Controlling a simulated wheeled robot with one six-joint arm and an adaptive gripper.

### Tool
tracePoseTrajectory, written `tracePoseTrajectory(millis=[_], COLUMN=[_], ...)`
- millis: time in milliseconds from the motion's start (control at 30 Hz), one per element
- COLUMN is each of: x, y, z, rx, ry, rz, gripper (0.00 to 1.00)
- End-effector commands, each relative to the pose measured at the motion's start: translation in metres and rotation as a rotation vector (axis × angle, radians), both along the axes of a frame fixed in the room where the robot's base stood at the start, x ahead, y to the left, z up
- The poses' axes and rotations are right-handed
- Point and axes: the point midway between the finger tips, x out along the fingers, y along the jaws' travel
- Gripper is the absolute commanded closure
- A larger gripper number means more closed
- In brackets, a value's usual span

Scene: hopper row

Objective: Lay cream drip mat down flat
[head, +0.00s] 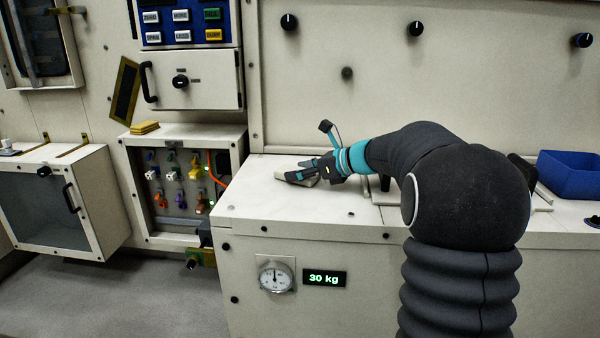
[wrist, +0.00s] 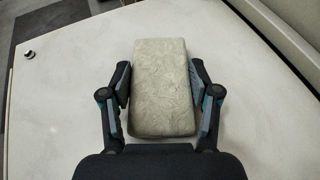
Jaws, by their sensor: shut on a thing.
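The cream drip mat (wrist: 160,85) is a thick, pale, mottled rectangular pad. In the wrist view it lies between my two fingers, its broad face toward the camera and its long side pointing away from me. My gripper (wrist: 160,92) is shut on its two long sides. In the head view my gripper (head: 303,170) is low over the left part of the cream counter (head: 260,205), with the mat (head: 311,182) partly hidden by the fingers. I cannot tell whether the mat's underside touches the counter.
The counter's left edge is close by, with a cabinet of coloured plugs (head: 178,180) beyond it. A panel wall (head: 400,90) rises behind. A blue bin (head: 570,175) stands at the far right. The counter around the mat looks clear in the wrist view, apart from a small dark knob (wrist: 30,54).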

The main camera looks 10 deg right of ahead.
Motion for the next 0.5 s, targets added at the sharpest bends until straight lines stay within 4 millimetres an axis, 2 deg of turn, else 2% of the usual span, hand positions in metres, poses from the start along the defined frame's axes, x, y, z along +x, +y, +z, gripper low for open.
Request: tracePoseTrajectory(millis=[167,200,267,300,500], x=[0.0001,0.0001,0.0,0.0001,0.0001], y=[-0.0001,-0.0001,-0.0001,-0.0002,-0.0002], z=[-0.0035,-0.0029,-0.0028,-0.0028,-0.0027], rx=[0.001,0.001,0.0,0.0,0.001], ry=[0.001,0.001,0.0,0.0,0.001], rz=[0.0,0.0,0.0,0.0,0.0], gripper=[0.68,0.31,0.16,0.13,0.13])
